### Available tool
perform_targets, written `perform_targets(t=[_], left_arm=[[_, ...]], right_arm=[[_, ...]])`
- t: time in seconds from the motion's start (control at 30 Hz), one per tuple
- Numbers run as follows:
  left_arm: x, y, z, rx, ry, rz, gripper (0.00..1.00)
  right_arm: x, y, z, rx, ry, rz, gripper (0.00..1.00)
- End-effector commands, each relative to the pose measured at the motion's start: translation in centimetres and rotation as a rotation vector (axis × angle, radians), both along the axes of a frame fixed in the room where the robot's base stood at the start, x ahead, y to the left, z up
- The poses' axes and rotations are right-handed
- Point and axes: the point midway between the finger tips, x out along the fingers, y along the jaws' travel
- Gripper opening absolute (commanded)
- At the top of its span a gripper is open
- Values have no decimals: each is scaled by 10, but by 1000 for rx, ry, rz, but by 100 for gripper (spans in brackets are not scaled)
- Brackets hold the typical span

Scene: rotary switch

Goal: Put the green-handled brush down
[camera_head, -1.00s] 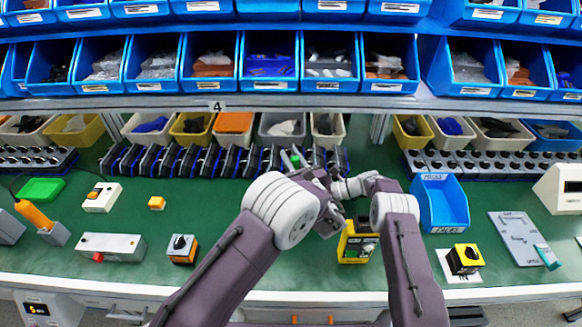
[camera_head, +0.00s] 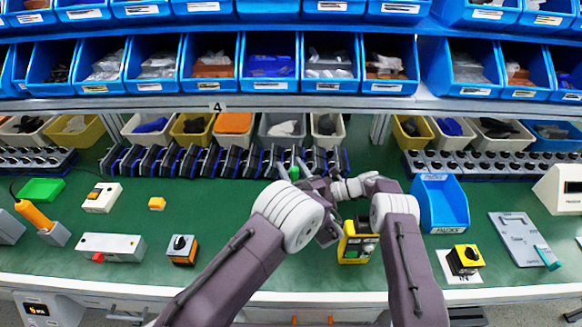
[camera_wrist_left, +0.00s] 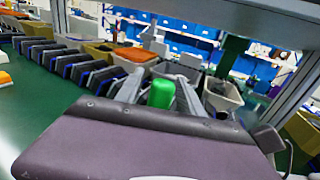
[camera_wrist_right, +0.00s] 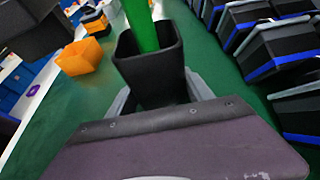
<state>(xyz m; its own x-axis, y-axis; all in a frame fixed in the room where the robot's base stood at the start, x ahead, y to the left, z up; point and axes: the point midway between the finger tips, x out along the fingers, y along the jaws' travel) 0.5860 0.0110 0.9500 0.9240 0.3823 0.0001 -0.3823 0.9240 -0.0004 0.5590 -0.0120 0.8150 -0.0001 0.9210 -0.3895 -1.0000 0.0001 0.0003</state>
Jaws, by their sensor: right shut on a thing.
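The brush's green handle (camera_wrist_right: 140,22) stands up out of a black square holder (camera_wrist_right: 150,65) in the right wrist view. The bristles are hidden inside the holder. My right gripper (camera_wrist_right: 160,88) is shut on the holder, one finger on each side. The handle's green end (camera_wrist_left: 161,93) shows between the fingers of my left gripper (camera_wrist_left: 160,90), with gaps beside it, so that gripper looks open around the handle. In the head view the green end (camera_head: 293,172) shows beside my left gripper (camera_head: 300,168); my left arm partly hides my right gripper.
A row of black switch parts (camera_head: 190,160) stands close behind the grippers. A yellow box (camera_head: 357,243) and a blue bin (camera_head: 440,203) are to the right. An orange-and-grey switch (camera_head: 182,249) is to the left. Green table (camera_head: 240,220) is bare between them.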

Motion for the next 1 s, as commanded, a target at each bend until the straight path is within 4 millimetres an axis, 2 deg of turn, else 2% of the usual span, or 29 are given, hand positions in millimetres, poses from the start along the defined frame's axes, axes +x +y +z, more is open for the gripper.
perform_targets(t=[0.07, 0.13, 0.3, 0.43, 0.57, 0.83, 0.87, 0.93, 0.97, 1.0], left_arm=[[0, 0, 3, -1, -1, 0, 45], [-10, -5, 2, 0, 0, -3, 45], [-44, -20, 2, 1, 1, -4, 45], [-62, -27, 2, 1, 0, -3, 45], [-69, -29, 2, 0, 0, 0, 45], [-69, -28, 2, -2, 1, 3, 45], [-69, -24, 2, -6, 5, 12, 45], [-70, -5, 2, -39, 28, 69, 45], [-71, 10, 0, -63, 49, 113, 45], [-74, 35, -3, -112, 80, 191, 45]], right_arm=[[0, 0, 0, 0, 0, 0, 17], [0, 0, 0, 0, 0, 0, 17], [0, 0, 0, 0, 0, 0, 17], [0, 0, 0, 0, 0, 0, 17], [0, 0, 0, 0, 0, 0, 17], [0, 0, 0, 0, 0, 0, 17], [0, 0, 0, 0, 0, 0, 17], [0, 0, 0, 0, 0, 0, 17], [0, 0, 0, 0, 0, 0, 17], [0, 0, 0, 0, 0, 0, 17]])
